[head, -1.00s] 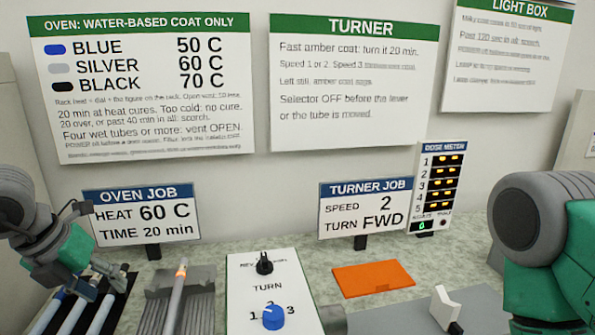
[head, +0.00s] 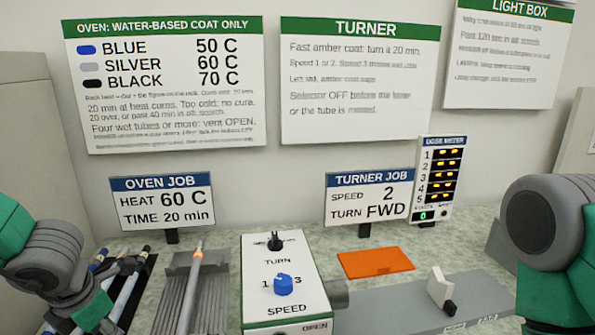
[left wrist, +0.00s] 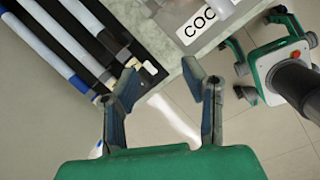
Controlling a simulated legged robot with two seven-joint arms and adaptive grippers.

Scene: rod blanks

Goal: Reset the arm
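My left arm comes in at the lower left of the head view, and its gripper is out of that picture. In the left wrist view my left gripper (left wrist: 165,92) is open, its two fingers spread apart with nothing between them. It is beside the black rack (left wrist: 95,50) that holds several tubes, near the bench edge, with floor showing past it. My right arm is at the right edge of the head view, and its gripper is not visible.
The turner panel (head: 305,265) has a blue speed dial (head: 284,284). An orange plate (head: 375,263) and a white lever (head: 439,287) are to its right. Job signs stand behind.

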